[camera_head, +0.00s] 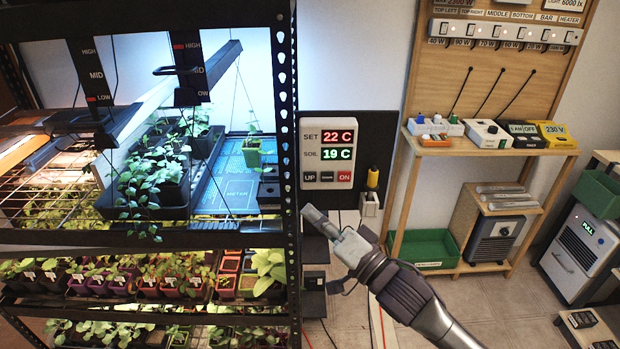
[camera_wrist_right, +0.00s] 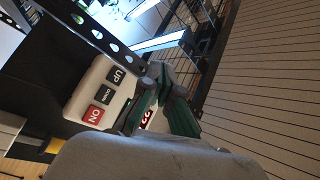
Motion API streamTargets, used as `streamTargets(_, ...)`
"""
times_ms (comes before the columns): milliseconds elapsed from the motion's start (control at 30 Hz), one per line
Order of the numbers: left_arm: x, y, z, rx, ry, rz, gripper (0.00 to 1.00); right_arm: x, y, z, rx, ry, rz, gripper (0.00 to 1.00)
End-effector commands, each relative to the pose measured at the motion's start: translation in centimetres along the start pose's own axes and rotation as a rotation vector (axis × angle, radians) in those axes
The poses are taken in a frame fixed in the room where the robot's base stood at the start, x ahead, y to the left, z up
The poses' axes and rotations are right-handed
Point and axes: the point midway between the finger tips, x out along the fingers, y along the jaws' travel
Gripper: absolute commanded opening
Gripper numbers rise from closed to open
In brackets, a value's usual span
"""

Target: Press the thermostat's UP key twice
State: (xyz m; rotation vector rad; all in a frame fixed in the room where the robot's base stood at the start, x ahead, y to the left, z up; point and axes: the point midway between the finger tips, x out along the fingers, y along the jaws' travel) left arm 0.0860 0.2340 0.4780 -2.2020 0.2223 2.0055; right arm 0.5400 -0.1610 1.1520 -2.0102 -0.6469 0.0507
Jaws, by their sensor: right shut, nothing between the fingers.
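The white thermostat (camera_head: 327,130) hangs on a dark panel right of the rack. Its display reads SET 22 C in red and SOIL 19 C in green. Below are a dark UP key (camera_head: 310,177), a dark DOWN key (camera_head: 327,177) and a red ON key (camera_head: 344,177). My right gripper (camera_head: 309,212) is shut and empty, a little below the thermostat in the head view. In the right wrist view the UP key (camera_wrist_right: 116,75) shows left of the gripper's fingers (camera_wrist_right: 157,73), which partly cover the thermostat's display. I cannot tell whether they touch anything. My left gripper is not in view.
The rack's black perforated post (camera_head: 283,100) stands close left of the thermostat. A yellow-handled tool (camera_head: 372,177) sits in a white holder (camera_head: 370,205) at its lower right. A wooden bench (camera_head: 480,148) with power devices stands to the right. Cables run down below the thermostat.

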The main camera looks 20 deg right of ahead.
Motion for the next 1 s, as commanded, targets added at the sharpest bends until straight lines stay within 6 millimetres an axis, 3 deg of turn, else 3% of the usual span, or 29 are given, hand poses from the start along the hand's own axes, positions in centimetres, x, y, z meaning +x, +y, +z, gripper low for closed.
streamTargets(433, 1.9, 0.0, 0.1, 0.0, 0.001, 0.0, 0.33, 4.0, 3.1, -3.0, -0.005, 0.002, 0.001, 0.0)
streamTargets(600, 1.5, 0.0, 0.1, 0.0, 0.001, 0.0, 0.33, 5.2, 3.8, -3.9, -0.002, 0.0, 0.001, 0.0)
streamTargets(1000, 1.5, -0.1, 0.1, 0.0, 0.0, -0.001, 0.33, 5.8, 4.3, -4.3, -0.001, 0.0, 0.001, 0.0)
